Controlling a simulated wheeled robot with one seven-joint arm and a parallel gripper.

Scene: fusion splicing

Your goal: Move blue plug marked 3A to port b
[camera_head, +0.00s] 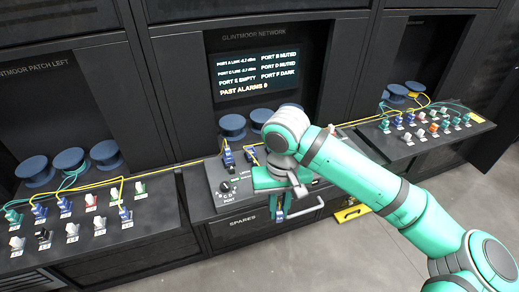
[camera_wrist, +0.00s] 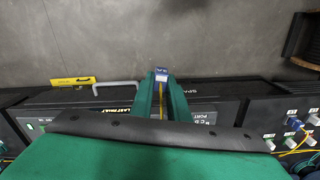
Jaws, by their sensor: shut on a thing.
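My gripper (camera_wrist: 161,88) is shut on a blue plug (camera_wrist: 161,73) with a pale label, its tip sticking out between the green fingers in the wrist view. A yellow cable runs back from the plug between the fingers. In the head view my gripper (camera_head: 281,196) hangs in front of the middle console, with the blue plug (camera_head: 279,215) below it, in front of the spares drawer. The plug's label is too small to read. Two other blue plugs (camera_head: 228,158) stand on the middle console. Port b cannot be picked out; my arm covers part of the console.
The middle console (camera_head: 207,199) has a dial (camera_head: 226,187) marked PORT. The screen (camera_head: 257,69) reads port B muted and port E empty. Plug panels stand at left (camera_head: 150,225) and right (camera_head: 395,152). A drawer handle (camera_head: 306,213) juts out nearby. Yellow cable crosses the consoles.

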